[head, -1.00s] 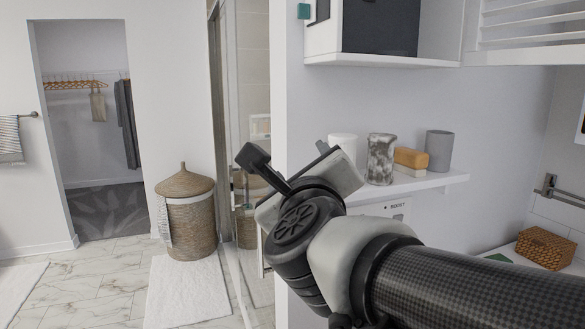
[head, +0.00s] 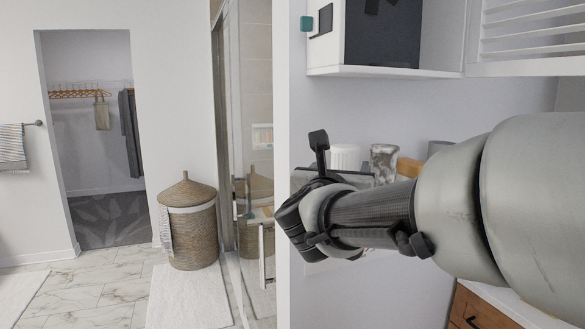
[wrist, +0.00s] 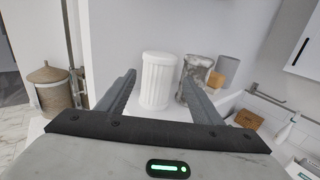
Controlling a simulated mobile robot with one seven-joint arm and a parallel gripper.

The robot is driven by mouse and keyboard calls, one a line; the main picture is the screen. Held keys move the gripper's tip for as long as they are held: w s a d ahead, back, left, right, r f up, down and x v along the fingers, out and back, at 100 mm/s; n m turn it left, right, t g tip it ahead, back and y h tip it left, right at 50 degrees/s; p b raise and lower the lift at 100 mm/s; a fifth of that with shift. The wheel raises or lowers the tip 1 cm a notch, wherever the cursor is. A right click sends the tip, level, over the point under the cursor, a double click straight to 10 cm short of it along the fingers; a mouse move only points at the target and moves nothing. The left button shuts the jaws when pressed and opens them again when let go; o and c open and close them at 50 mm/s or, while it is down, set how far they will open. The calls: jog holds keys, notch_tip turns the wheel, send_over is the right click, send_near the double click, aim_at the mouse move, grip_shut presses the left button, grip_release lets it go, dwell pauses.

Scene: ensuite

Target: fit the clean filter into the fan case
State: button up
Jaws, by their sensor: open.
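A white ribbed cylinder (wrist: 157,80), which looks like a pleated filter, stands upright on the wall shelf (wrist: 219,103). In the head view its top (head: 345,156) shows just behind my gripper. My gripper (wrist: 159,77) is open and empty, its two fingers pointing toward the shelf. In the wrist view the cylinder appears between the fingers but beyond them, and I see no contact. I cannot clearly identify the fan case; my arm covers the wall below the shelf in the head view.
A marbled vase (wrist: 196,72), an orange-brown block (wrist: 215,80) and a grey cup (wrist: 229,70) stand right of the cylinder. A white wall unit (head: 395,72) hangs above. A wicker basket (head: 188,225) stands on the floor at left. A small woven box (wrist: 246,119) sits lower right.

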aim_at(343, 158)
jog(key=shift+w+d+r, duration=0.15)
jog(key=shift+w+r, duration=0.05)
jog(key=shift+w, duration=0.3)
jog(key=x, duration=0.1)
jog(key=p+x, duration=0.1)
jog(key=x, duration=0.2)
jog(key=shift+w+r, duration=0.25)
